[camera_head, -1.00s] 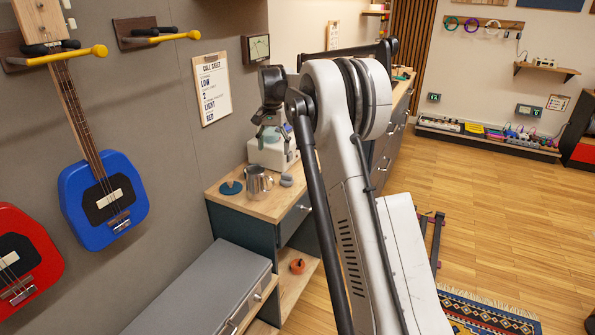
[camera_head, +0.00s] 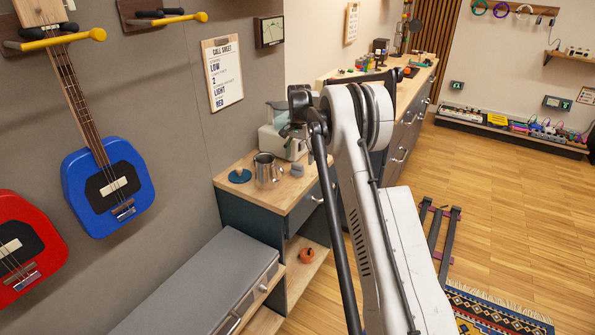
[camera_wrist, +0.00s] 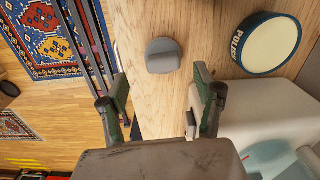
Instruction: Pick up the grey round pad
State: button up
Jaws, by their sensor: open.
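The grey round pad (camera_wrist: 163,55) lies on the wooden counter (camera_wrist: 145,100) in the wrist view, just beyond my fingertips and between them from side to side. In the head view, a small grey piece that looks like it (camera_head: 297,170) sits near the counter's front edge, right of a metal pitcher (camera_head: 267,172). My gripper (camera_wrist: 160,82) is open and empty, its dark green fingers wide apart. In the head view my gripper (camera_head: 293,131) is above and behind the pad, in front of a pale machine (camera_head: 278,143), partly hidden by my own arm.
A round blue tin marked POLISH (camera_wrist: 238,45) stands right of the pad in the wrist view. A blue disc with a wooden knob (camera_head: 239,177) lies left of the pitcher. A dark rack (camera_head: 445,235) stands on the floor.

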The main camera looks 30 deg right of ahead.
aim_at(297, 163)
jog(key=shift+a+f, duration=0.2)
jog(key=shift+f, duration=1.15)
jog(key=shift+a+f, duration=0.15)
jog(key=shift+f, duration=1.2)
jog(key=c, duration=1.2)
jog(key=shift+c, duration=0.2)
jog(key=shift+r, duration=0.15)
